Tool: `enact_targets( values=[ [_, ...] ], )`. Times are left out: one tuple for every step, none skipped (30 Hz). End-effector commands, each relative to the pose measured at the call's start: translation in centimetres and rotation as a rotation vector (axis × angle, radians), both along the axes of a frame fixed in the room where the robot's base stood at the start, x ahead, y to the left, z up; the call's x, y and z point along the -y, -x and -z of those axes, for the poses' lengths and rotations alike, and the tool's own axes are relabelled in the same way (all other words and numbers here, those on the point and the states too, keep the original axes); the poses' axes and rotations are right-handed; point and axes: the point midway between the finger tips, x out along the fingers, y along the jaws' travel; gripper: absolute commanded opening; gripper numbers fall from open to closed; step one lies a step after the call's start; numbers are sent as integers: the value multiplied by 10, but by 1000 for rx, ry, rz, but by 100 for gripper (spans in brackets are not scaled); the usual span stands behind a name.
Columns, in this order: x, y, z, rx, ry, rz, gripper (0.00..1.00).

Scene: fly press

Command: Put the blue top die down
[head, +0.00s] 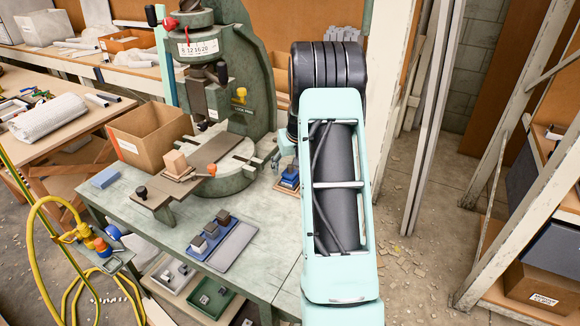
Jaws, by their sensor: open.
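My gripper (286,147) shows only in part at the left edge of my pale green arm, over the right side of the press bench. It is open. Just below it a small blue block (289,181) with a tan part sits on a dark pad at the bench's right; it looks like the blue top die. The gap between it and my fingers is hard to judge, and my arm hides its right side. A blue tray (197,246) with several grey dies lies at the front of the bench, beside a flat grey tray (232,246).
The green fly press (239,75) stands at the back of the bench (151,232). A cardboard box (130,146), a wooden block (175,162) and a flat blue block (105,177) are to the left. Yellow hose hangs at far left. The bench's front right is clear.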

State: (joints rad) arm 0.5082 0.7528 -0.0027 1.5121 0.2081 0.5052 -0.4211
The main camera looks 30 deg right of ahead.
Motion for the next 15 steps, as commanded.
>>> enact_targets(
  values=[
    [0, 1, -6, 2, 1, 0, 62],
    [-1, 3, -10, 3, 2, 0, 62],
    [-1, 5, -16, 3, 2, 0, 62],
    [-1, 7, -20, 4, 2, 0, 62],
    [-2, 9, -26, 5, 2, 0, 62],
    [-3, 12, -33, 4, 2, 0, 62],
    [-3, 14, -39, 4, 2, 0, 62],
    [-4, 16, -45, 4, 2, 0, 62],
    [-5, 20, -53, 3, 3, 1, 62],
    [-5, 22, -58, 4, 2, 0, 62],
    [-6, 24, -64, 3, 3, 1, 62],
    [-7, 27, -71, 3, 3, 1, 62],
    [-7, 30, -76, 3, 2, 0, 62],
    [-8, 32, -81, 3, 2, 0, 62],
    [-8, 34, -87, 2, 3, 1, 62]
  ],
)
